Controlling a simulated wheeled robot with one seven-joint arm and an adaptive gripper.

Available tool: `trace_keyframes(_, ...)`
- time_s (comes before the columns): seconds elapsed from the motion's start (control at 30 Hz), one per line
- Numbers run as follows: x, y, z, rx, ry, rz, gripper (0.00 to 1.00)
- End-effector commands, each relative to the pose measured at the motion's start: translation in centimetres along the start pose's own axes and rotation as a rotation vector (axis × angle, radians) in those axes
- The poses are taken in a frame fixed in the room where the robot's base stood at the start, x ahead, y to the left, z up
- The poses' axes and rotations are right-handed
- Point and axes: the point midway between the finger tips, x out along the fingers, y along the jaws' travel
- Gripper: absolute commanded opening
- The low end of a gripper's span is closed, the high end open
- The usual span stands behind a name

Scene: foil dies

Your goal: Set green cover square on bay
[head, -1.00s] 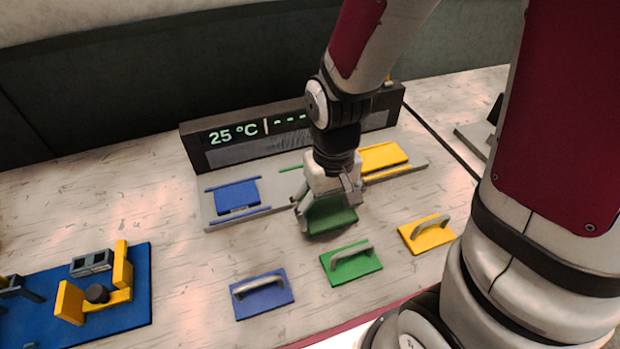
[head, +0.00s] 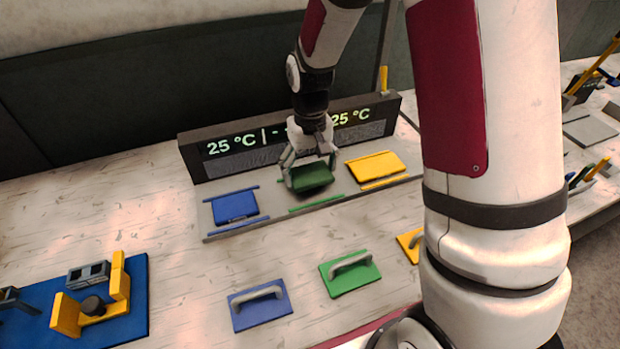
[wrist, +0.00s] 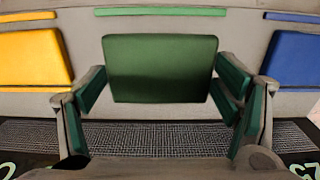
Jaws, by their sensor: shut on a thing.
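A dark green cover (head: 312,178) is held between the fingers of my gripper (head: 308,163) over the middle bay of the grey strip (head: 272,219). The fingers (wrist: 165,95) grip its two side edges in the wrist view, where the cover (wrist: 160,68) looks nearly parallel to the bay's green rail (wrist: 160,12). The cover seems to be above the strip, though the gap is hard to judge.
A blue cover (head: 235,207) and a yellow cover (head: 375,167) lie in the side bays. A dark display bar (head: 195,155) stands close behind. Handled blue (head: 260,308), green (head: 350,275) and yellow (head: 407,242) plates lie in front. A blue fixture board (head: 125,325) is at left.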

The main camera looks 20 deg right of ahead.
Motion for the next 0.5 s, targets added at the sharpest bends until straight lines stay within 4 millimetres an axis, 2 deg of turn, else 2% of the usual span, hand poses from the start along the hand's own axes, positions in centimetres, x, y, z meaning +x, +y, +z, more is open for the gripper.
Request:
trace_keyframes(0.3,3.4,0.0,0.1,0.0,-0.003,0.0,0.5)
trace_keyframes(0.5,3.4,0.0,0.0,0.0,0.0,0.0,0.5)
